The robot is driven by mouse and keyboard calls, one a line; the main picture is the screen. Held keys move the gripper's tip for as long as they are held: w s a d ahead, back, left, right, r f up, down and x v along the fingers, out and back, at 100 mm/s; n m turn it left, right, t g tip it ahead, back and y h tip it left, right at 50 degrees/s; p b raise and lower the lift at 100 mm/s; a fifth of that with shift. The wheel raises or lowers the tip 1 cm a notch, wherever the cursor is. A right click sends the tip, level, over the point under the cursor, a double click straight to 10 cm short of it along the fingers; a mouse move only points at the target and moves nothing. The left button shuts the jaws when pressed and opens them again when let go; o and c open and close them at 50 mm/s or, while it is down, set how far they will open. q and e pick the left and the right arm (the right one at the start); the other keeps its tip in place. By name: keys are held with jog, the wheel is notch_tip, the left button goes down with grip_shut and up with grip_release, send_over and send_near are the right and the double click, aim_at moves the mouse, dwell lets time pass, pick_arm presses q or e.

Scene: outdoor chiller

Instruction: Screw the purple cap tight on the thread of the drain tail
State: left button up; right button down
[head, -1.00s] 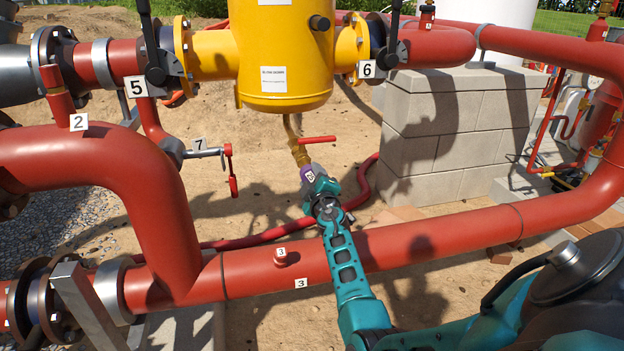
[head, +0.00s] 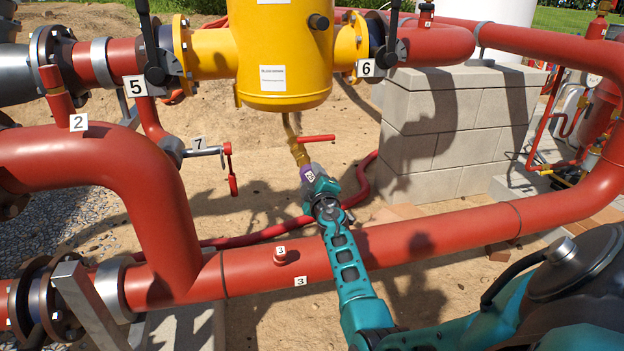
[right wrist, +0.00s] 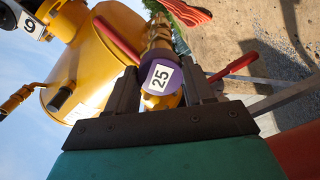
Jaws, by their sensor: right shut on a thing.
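The purple cap (head: 307,173) sits at the lower end of the brass drain tail (head: 299,151) under the yellow vessel (head: 283,50). My right gripper (head: 314,181) is shut on the cap, reaching up from below. In the right wrist view the cap (right wrist: 149,70) shows a white "25" label (right wrist: 159,77) between the two dark fingers of the right gripper (right wrist: 160,90). The brass tail (right wrist: 159,38) runs on beyond the cap, in line with it. The thread is hidden, so how far the cap is on cannot be told. My left gripper is not in view.
A red valve handle (head: 317,138) sticks out right of the drain tail. The large red pipe (head: 390,246) crosses below, under my right arm. A red hose (head: 362,184) lies on the sand behind. A grey block wall (head: 440,130) stands to the right.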

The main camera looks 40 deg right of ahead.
jog(key=shift+w, duration=0.15)
jog(key=shift+w+d, duration=0.1)
jog(key=shift+w+d, duration=0.1)
jog(key=shift+w, duration=0.05)
jog(key=shift+w+d+b, duration=0.15)
jog(key=shift+w+b, duration=0.2)
jog(key=shift+b, duration=0.05)
dwell(0.4)
jog(key=m+p, duration=0.1)
jog(key=m, duration=0.5)
jog(key=shift+w+r, duration=0.1)
jog(key=shift+m+p, duration=0.4)
jog(key=shift+m, duration=0.7)
